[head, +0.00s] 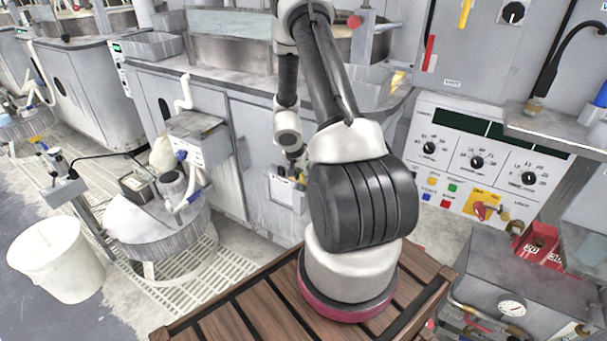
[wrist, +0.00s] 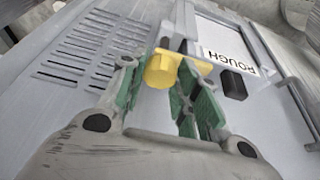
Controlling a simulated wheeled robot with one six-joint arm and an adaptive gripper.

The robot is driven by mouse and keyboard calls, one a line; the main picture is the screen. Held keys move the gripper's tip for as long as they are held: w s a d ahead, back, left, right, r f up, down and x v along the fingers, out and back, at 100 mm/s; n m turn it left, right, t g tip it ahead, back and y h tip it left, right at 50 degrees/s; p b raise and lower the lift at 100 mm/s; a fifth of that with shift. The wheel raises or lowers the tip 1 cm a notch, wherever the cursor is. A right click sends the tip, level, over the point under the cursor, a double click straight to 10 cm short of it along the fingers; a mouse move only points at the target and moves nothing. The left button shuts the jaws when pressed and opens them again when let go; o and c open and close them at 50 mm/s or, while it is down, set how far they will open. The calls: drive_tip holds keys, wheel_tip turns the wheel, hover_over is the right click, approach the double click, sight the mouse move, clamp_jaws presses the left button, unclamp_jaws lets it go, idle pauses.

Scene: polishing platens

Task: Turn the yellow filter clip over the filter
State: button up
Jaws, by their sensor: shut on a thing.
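The yellow filter clip (wrist: 160,70) is in the upper middle of the wrist view, a rounded knob with a flat tab reaching right. My gripper (wrist: 157,80), with green finger pads, is shut on the clip's knob, one finger on each side. The filter (wrist: 222,30), a pale panel in a grey frame labelled "ROUGH", lies just right of the clip. The clip's tab points toward the filter's lower left edge; I cannot tell if it overlaps the frame.
A slotted vent (wrist: 95,45) is left of the clip. A black block (wrist: 233,84) sits below the label, close to my right finger. In the head view, a control panel (head: 470,150) is at right, a wooden slatted platform (head: 235,305) below, and a white bucket (head: 58,260) at left.

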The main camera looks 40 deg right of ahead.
drive_tip(key=shift+w, duration=0.15)
idle(0.3)
drive_tip(key=o, duration=1)
drive_tip(key=v, duration=1.2)
drive_tip(key=shift+m, duration=0.4)
